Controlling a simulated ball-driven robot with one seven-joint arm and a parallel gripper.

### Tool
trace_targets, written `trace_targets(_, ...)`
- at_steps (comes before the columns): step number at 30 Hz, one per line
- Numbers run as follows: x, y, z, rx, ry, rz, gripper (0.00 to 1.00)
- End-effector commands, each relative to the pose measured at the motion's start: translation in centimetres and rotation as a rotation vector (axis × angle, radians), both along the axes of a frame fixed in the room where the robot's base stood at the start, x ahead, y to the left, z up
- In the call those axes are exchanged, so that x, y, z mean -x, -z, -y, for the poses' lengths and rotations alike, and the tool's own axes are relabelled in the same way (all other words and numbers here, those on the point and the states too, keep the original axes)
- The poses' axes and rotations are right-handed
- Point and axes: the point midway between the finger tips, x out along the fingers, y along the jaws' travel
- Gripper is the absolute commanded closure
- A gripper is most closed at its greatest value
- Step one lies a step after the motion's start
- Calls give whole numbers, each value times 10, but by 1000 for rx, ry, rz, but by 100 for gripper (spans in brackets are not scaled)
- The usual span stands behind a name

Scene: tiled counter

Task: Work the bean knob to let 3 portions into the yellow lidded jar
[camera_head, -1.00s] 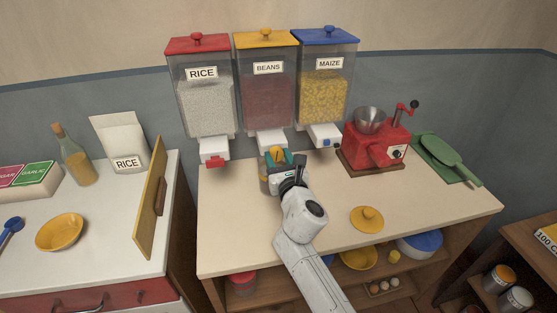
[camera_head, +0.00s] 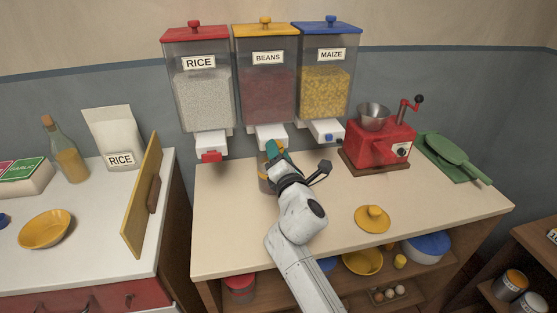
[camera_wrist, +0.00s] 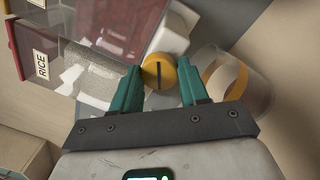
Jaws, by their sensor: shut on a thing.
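The bean dispenser (camera_head: 267,98) hangs on the wall between the rice and maize ones, full of dark red beans. In the wrist view its round yellow knob (camera_wrist: 159,72), marked with a dark line, sits between the teal fingertips of my gripper (camera_wrist: 158,82). My gripper (camera_head: 275,150) is shut on this knob; in the head view it hides the knob. A clear jar with a yellow band (camera_wrist: 232,77) shows beside the right finger. In the head view the jar (camera_head: 263,184) stands below the dispenser, mostly behind my gripper. Its contents are not clear. A yellow lid (camera_head: 372,219) lies on the counter.
The rice dispenser (camera_head: 202,95) and maize dispenser (camera_head: 326,85) flank the beans. An upright yellow board (camera_head: 141,200) is at the left. The counter's front right is mostly clear.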

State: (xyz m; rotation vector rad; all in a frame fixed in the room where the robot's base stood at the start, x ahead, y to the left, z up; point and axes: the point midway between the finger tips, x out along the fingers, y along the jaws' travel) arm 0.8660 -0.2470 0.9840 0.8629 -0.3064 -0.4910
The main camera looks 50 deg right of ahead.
Motion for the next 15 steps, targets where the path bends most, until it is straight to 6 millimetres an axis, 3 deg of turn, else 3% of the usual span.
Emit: trace_targets(15,0,6,-1,-407,0,274,86)
